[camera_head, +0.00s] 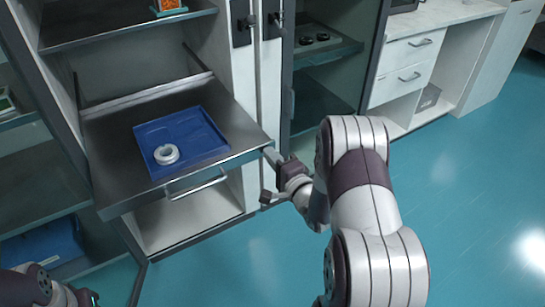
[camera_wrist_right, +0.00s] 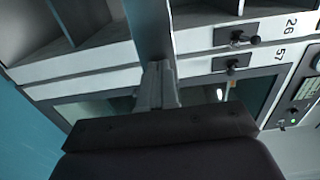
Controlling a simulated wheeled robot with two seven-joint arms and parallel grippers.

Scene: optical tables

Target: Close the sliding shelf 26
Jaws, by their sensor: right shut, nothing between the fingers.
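The sliding shelf (camera_head: 110,142) is a dark metal tray board pulled out of the cabinet, with a bar handle (camera_head: 197,186) on its front. My right gripper (camera_head: 270,155) is shut and empty at the shelf's front right corner. In the right wrist view, its closed fingers (camera_wrist_right: 158,75) meet the end of a grey strip, seemingly the shelf's edge; contact is not certain. The label 26 (camera_wrist_right: 291,22) shows beside a black knob on the cabinet frame. My left gripper (camera_head: 87,297) is only partly in view at the bottom left; its jaws are unclear.
A blue tray (camera_head: 208,121) with a white ring (camera_head: 166,154) lies on the shelf. An open glass door (camera_head: 132,255) stands at the lower left. Another cabinet (camera_head: 325,85) stands right of the frame. The teal floor (camera_head: 480,190) is clear at the right.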

